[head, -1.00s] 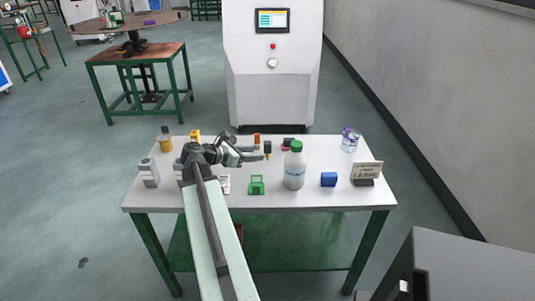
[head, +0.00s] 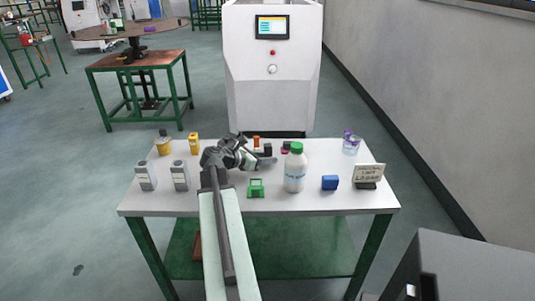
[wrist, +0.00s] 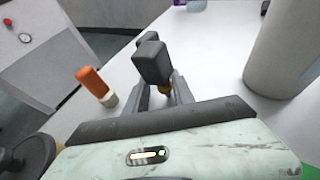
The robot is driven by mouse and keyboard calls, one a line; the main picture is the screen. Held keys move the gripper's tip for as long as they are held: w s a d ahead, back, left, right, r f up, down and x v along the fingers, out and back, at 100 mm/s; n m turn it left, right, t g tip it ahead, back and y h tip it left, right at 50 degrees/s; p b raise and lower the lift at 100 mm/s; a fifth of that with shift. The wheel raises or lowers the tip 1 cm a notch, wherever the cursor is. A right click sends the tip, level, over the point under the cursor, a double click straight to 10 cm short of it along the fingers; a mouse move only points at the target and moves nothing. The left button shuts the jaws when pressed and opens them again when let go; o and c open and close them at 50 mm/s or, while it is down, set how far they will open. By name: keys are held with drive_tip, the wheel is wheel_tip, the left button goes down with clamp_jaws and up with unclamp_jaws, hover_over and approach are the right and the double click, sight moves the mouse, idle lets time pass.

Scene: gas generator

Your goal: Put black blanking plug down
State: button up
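The black blanking plug (head: 268,149) is a black block with a yellow base, near the back middle of the white table. In the wrist view the plug (wrist: 152,63) rises between the two fingers of my gripper (wrist: 161,93). The fingers are spread, with white table showing between the left finger and the yellow base; the base is close to the right finger. My gripper also shows in the head view (head: 269,161), low over the table, and hides the plug's lower part there. The exact contact of base and table is hidden.
An orange plug (wrist: 92,82) stands left of my gripper in the wrist view. A white bottle with a green cap (head: 295,170) stands close on the right. A green holder (head: 256,188), blue block (head: 330,183) and sign (head: 368,174) are nearer the front. Grey containers (head: 180,176) stand left.

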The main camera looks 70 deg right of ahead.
sight(268, 145)
drive_tip(key=shift+r, duration=0.1)
clamp_jaws()
wheel_tip(268, 145, up, 10)
drive_tip(key=p, duration=1)
drive_tip(key=shift+r, duration=0.1)
